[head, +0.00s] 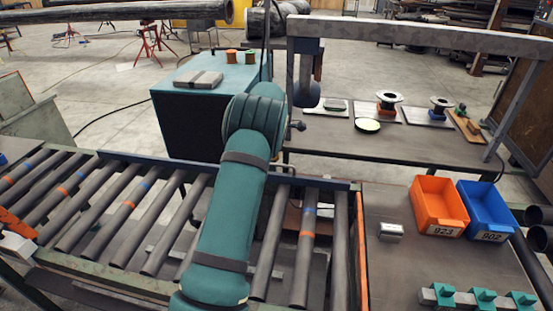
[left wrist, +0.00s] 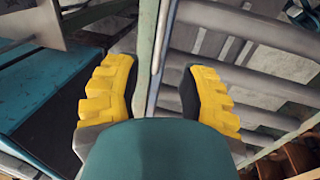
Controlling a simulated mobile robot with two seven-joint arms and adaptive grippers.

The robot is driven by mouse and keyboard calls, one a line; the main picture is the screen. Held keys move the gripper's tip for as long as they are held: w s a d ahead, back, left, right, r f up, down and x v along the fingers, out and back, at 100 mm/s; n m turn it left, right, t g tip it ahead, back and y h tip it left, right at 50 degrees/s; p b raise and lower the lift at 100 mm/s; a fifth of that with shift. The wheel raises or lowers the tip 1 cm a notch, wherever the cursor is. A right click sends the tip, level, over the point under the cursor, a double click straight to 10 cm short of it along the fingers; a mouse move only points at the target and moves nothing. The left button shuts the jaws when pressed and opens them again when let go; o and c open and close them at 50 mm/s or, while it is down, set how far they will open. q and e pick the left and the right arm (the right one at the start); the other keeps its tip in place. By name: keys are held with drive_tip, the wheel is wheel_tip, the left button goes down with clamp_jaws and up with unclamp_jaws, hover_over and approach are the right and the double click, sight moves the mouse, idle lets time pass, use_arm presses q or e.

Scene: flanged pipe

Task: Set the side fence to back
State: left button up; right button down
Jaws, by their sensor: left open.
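A roller conveyor (head: 100,285) crosses the head view from the left, its rollers marked with blue and orange bands. A dark rail (head: 310,182) runs along its back side; I cannot tell for sure whether this is the side fence. My left arm reaches over the rollers and hides its own gripper in the head view. In the left wrist view my left gripper (left wrist: 160,92) is open, its yellow fingers apart. A long narrow pale-green and grey bar (left wrist: 147,45) passes between them, with gaps on both sides. My right gripper is not in view.
A teal-topped cabinet (head: 172,88) stands just behind the conveyor. A metal gantry frame (head: 420,38) rises at the back right over a table with spools. An orange bin (head: 437,200), a blue bin (head: 482,205) and a small metal block (head: 391,231) sit on the right bench.

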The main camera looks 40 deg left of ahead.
use_arm(q)
drive_tip(key=shift+s+d+r, duration=0.1)
drive_tip(key=shift+s+r, duration=0.15)
drive_tip(key=shift+r, duration=0.9)
drive_tip(key=shift+s+d+r, duration=0.1)
drive_tip(key=shift+s+r, duration=0.1)
drive_tip(key=shift+r, duration=0.9)
drive_tip(key=shift+f, duration=0.1)
